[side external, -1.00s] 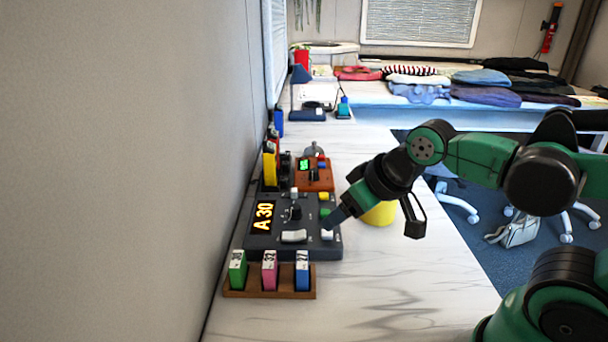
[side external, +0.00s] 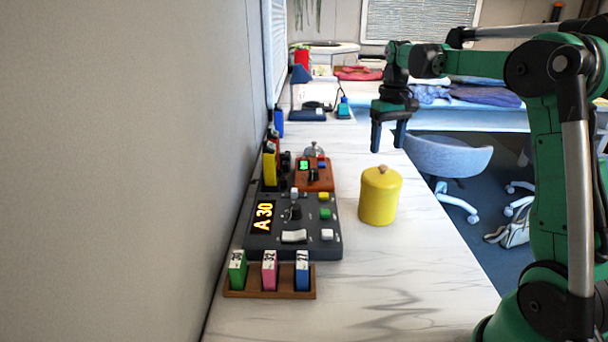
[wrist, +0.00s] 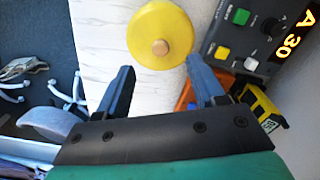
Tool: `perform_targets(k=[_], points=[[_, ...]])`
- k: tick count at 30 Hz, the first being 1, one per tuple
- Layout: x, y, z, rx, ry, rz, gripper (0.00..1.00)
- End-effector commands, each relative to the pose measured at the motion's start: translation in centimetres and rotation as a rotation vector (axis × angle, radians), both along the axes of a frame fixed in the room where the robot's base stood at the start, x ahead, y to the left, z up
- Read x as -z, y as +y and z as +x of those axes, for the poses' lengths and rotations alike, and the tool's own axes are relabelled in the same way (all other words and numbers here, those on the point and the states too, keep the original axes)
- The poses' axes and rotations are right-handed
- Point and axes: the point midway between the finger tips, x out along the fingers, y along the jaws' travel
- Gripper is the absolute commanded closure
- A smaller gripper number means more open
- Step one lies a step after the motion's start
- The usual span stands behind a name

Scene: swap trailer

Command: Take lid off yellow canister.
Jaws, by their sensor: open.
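The yellow canister (side external: 379,200) stands upright on the white marbled counter. Its yellow lid (side external: 381,178) is on top, with a small round wooden knob (side external: 383,169). In the wrist view the lid (wrist: 150,22) shows from above, with the knob (wrist: 160,47) near its edge nearest the fingers. My gripper (side external: 388,150) is open and empty, pointing down, above and slightly behind the canister in the side view. In the wrist view its two fingers (wrist: 160,78) are spread apart, and the knob lies beyond the gap between their tips.
A dark control panel (side external: 262,240) reading "A 30" stands left of the canister. A wooden rack (side external: 270,293) with green, pink and blue blocks is in front of it. An orange box (side external: 325,178) sits behind the panel. The front counter (side external: 420,270) is clear.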

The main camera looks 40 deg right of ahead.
Motion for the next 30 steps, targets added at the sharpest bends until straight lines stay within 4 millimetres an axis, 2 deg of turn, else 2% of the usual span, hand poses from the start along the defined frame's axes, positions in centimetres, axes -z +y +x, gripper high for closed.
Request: perform_targets(k=[12, 22, 28, 29, 30], points=[[4.7, 0.1, 0.0, -0.001, -0.003, -0.001, 0.38], [5.1, 0.1, 0.0, -0.001, -0.003, -0.001, 0.38], [5.1, 0.1, 0.0, -0.001, -0.003, -0.001, 0.94], [5.1, 0.1, 0.0, -0.001, -0.003, -0.001, 1.00], [5.1, 0.1, 0.0, -0.001, -0.003, -0.001, 1.00]])
